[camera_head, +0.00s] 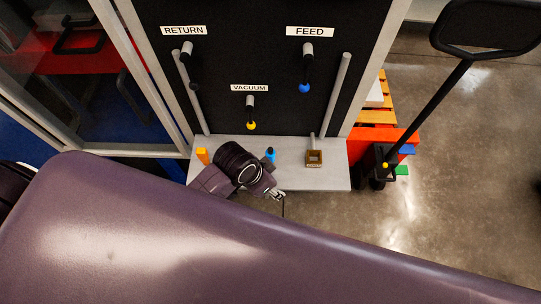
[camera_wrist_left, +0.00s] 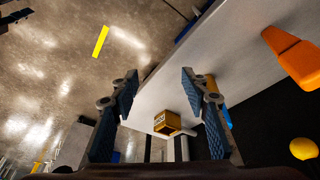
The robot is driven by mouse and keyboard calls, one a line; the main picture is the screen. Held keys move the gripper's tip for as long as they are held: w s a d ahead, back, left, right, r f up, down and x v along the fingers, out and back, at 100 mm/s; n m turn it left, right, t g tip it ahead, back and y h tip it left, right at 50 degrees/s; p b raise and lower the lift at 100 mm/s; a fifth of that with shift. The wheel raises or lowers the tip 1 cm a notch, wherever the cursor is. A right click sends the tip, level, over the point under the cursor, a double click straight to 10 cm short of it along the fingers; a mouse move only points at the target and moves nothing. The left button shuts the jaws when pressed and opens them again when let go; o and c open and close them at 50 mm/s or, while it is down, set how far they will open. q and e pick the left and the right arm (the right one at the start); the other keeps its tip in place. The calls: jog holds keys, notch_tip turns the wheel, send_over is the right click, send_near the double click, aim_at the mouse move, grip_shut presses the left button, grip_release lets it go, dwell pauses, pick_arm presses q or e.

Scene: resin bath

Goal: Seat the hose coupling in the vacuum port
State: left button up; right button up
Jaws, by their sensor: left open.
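The VACUUM label (camera_head: 249,88) is on the black panel. Below it is a grey-and-black fitting (camera_head: 250,104) with a yellow rounded end (camera_head: 251,125), also seen in the left wrist view (camera_wrist_left: 303,148). On the ledge stand an orange piece (camera_head: 202,156), tapered in the wrist view (camera_wrist_left: 290,55), and a small blue piece (camera_head: 270,155), partly behind a finger in the wrist view (camera_wrist_left: 226,116). I cannot tell which piece is the hose coupling. My left gripper (camera_head: 277,194) is at the ledge's front edge, open, with nothing between its fingers (camera_wrist_left: 158,76). My right gripper is not seen.
A brown open-topped block (camera_head: 314,158) stands on the grey ledge (camera_head: 335,180), right of the blue piece. FEED (camera_head: 309,32) and RETURN (camera_head: 184,30) fittings hang above. A pallet jack (camera_head: 385,160) stands to the right. My large purple arm link covers the head view's lower part.

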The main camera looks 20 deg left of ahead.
pick_arm(q)
jog(key=w+d+r+m+g+p, duration=0.1)
jog(key=w+d+r+m, duration=0.3)
jog(key=w+m, duration=0.1)
notch_tip(320, 180, up, 4)
jog(key=m+g+y+p, duration=0.1)
jog(key=m+g+y, duration=0.15)
jog(key=m, duration=0.35)
send_over(270, 152)
jog(key=shift+d+r+t, duration=0.1)
jog(key=shift+d+t, duration=0.2)
jog(key=shift+t, duration=0.05)
jog(key=shift+a, duration=0.15)
jog(key=shift+f, duration=0.35)
notch_tip(270, 152, down, 6)
jog(key=shift+a+p, duration=0.15)
jog(key=shift+p, duration=0.95)
jog(key=shift+f, duration=0.5)
grip_shut()
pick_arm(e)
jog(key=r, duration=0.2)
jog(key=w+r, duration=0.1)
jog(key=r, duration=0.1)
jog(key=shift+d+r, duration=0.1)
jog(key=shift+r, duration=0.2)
